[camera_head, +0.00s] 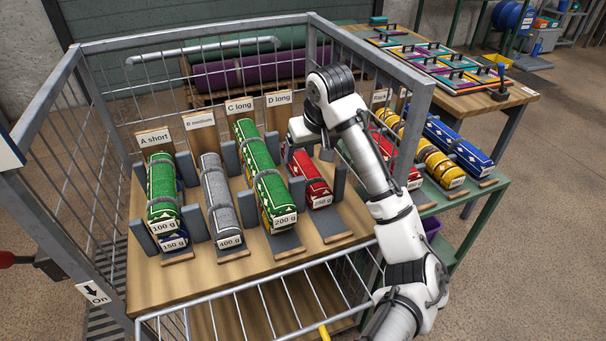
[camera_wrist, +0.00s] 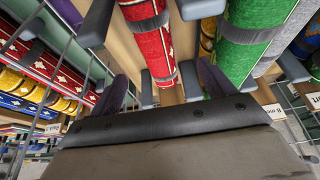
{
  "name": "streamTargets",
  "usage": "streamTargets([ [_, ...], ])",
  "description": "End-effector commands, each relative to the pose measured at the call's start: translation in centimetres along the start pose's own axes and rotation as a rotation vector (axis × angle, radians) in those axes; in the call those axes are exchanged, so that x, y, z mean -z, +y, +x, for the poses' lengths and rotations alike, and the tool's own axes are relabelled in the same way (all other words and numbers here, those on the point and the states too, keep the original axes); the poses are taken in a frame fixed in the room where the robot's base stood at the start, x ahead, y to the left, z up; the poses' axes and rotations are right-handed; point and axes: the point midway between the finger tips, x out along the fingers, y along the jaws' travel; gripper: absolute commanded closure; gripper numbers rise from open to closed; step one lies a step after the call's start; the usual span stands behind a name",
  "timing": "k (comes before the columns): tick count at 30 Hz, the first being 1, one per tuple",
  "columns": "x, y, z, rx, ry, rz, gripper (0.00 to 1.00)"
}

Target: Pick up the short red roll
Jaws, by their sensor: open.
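A red roll (camera_head: 309,181) with a weight tag lies in the slot marked D long, the rightmost on the cage's wooden board, and looks shorter than the green roll beside it. In the wrist view the red roll (camera_wrist: 150,42) is ahead of and between my two fingers. My gripper (camera_head: 308,150) is above the far end of this roll, which it partly hides. In the wrist view my gripper (camera_wrist: 164,80) is open and empty; I cannot tell how far it is from the roll. Another red roll (camera_head: 413,175) is on the right-hand table, partly behind my arm.
Grey dividers (camera_head: 298,196) stand close on both sides of the slot. The cage's metal rails (camera_head: 200,37) surround the board. Yellow and blue rolls (camera_head: 458,147) lie on the right-hand table.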

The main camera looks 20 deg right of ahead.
Motion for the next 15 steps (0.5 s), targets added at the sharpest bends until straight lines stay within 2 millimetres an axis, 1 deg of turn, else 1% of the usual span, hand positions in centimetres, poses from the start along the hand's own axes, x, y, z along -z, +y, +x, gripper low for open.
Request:
streamTargets([
  [1,-0.1,0.0,1.1,0.001,-0.003,0.000,0.18],
  [6,0.0,0.0,4.4,0.000,-0.002,-0.001,0.18],
  [9,0.1,0.1,5.7,-0.002,0.000,-0.002,0.18],
  [15,0.1,0.2,7.0,-0.003,0.001,-0.002,0.18],
])
